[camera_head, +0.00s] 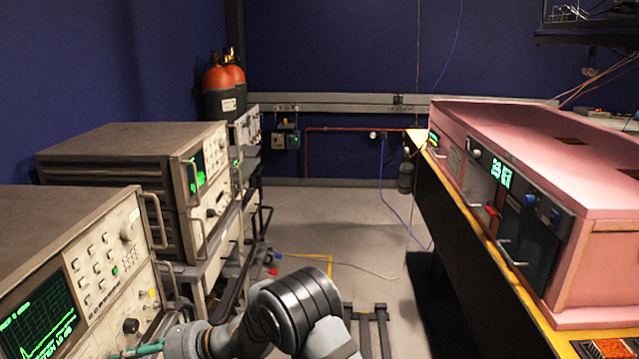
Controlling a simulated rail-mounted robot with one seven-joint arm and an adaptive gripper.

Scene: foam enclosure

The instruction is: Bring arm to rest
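My arm (290,306) shows at the bottom centre, a grey jointed arm with dark bands around a bent joint. One grey part of it reaches left, low in front of the nearest instrument, and runs to the bottom edge. A teal piece (150,348) shows beside that part; I cannot tell what it is. My gripper is not visible, so its opening and anything in it cannot be seen.
Instruments with screens, one near (98,262) and one farther (207,172), stand on the left. A pink instrument (540,150) sits on a yellow-edged bench (470,250) at right. Orange-topped cylinders (222,88) stand at the back. The grey floor (320,215) between has loose cables.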

